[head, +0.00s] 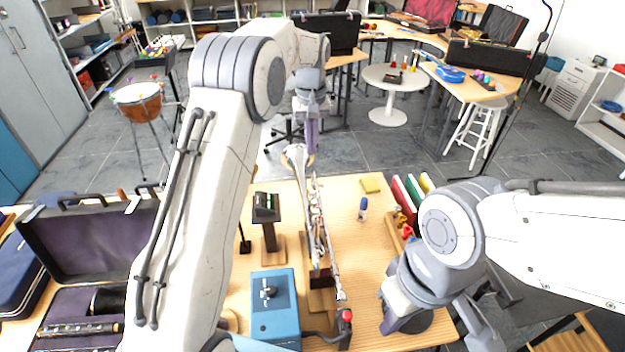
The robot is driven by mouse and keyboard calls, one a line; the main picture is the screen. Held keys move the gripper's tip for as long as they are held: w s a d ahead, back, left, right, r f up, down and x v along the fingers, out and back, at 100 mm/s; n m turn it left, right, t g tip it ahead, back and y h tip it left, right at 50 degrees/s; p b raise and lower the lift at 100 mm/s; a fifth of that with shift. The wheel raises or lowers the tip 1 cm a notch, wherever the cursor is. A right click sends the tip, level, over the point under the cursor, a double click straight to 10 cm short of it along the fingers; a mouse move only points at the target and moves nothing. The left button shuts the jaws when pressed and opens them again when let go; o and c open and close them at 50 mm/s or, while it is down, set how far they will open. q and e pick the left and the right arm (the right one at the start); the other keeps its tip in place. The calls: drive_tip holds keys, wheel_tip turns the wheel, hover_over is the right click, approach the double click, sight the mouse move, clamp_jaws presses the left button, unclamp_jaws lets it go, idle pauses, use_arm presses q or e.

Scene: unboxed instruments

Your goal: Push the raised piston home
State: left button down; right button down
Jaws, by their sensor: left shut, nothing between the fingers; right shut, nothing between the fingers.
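A long silver keyed instrument (318,225) rests tilted on a dark and wooden stand near the middle of the table (345,190). Its keys are too small for me to tell which piston is raised. My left gripper (311,140) points down at the instrument's far end, shut and empty. I cannot tell whether it touches. My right gripper (478,325) shows partly at the lower right, beyond the table's right side, shut and apart from the instrument. My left arm covers much of the left table.
A blue box (274,305) with a metal knob stands in front, beside a red-topped black handle (347,315). An open case (85,240) lies left.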

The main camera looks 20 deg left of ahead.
sight(312, 192)
use_arm(q)
wheel_tip(312, 192, down, 13)
drive_tip(key=p, duration=0.4)
drive_tip(key=shift+f+p, duration=0.1)
drive_tip(key=shift+p, duration=0.2)
drive_tip(key=shift+f, duration=0.2)
drive_tip(key=shift+f, duration=0.1)
